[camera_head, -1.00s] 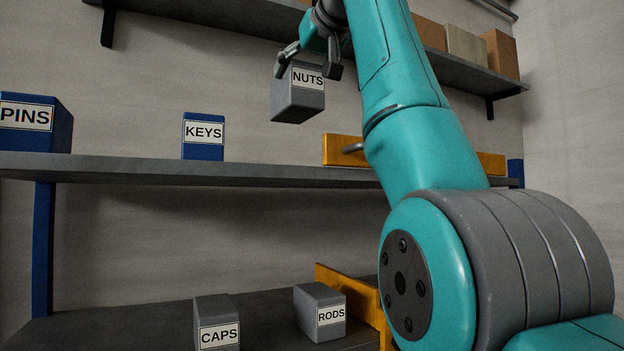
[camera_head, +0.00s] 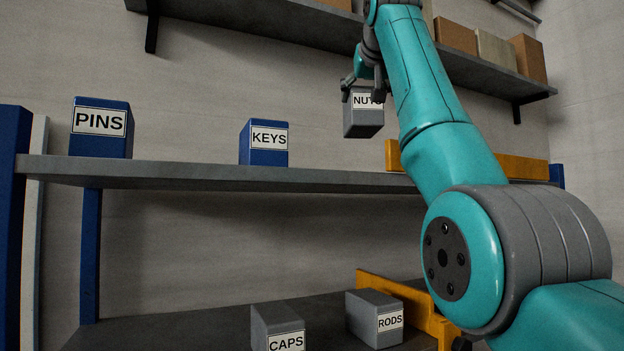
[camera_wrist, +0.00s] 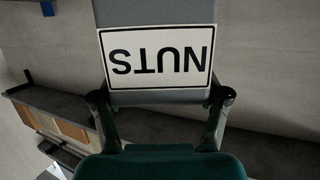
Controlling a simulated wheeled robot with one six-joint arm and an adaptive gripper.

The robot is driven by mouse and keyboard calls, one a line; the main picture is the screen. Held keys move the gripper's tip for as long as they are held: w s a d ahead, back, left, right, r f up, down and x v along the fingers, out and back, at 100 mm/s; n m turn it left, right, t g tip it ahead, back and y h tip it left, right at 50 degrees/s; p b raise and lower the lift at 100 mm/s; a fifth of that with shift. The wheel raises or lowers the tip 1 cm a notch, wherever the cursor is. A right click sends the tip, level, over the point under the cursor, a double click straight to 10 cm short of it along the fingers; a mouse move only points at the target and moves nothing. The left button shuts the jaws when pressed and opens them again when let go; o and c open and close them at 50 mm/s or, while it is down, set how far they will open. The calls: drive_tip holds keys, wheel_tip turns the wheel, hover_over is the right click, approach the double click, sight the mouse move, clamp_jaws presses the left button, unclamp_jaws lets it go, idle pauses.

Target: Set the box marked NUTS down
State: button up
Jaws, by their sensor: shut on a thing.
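The grey box marked NUTS (camera_head: 362,122) hangs in my gripper (camera_head: 363,92), above the level of the middle shelf board (camera_head: 230,176) and clear of it. In the wrist view the NUTS box (camera_wrist: 158,12) fills the top middle, its label upside down. My gripper (camera_wrist: 160,100) is shut on it, one finger on each side. In the head view my fingers partly cover the top of the box and the end of its label. The box looks roughly upright.
On the middle shelf stand the blue boxes PINS (camera_head: 101,140) and KEYS (camera_head: 264,150), with a yellow bar (camera_head: 520,167) at right. Grey boxes CAPS (camera_head: 277,328) and RODS (camera_head: 374,318) stand on the lower shelf. Cardboard boxes (camera_head: 527,58) sit on the top shelf. Bare board shows right of KEYS.

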sight(362, 130)
drive_tip(key=shift+f, duration=0.15)
drive_tip(key=f, duration=0.5)
drive_tip(key=shift+a, duration=0.35)
drive_tip(key=shift+d+f, duration=0.1)
drive_tip(key=shift+f, duration=2.15)
drive_tip(key=shift+f, duration=0.1)
drive_tip(key=o, duration=1.6)
drive_tip(key=shift+f, duration=0.1)
drive_tip(key=shift+o, duration=0.2)
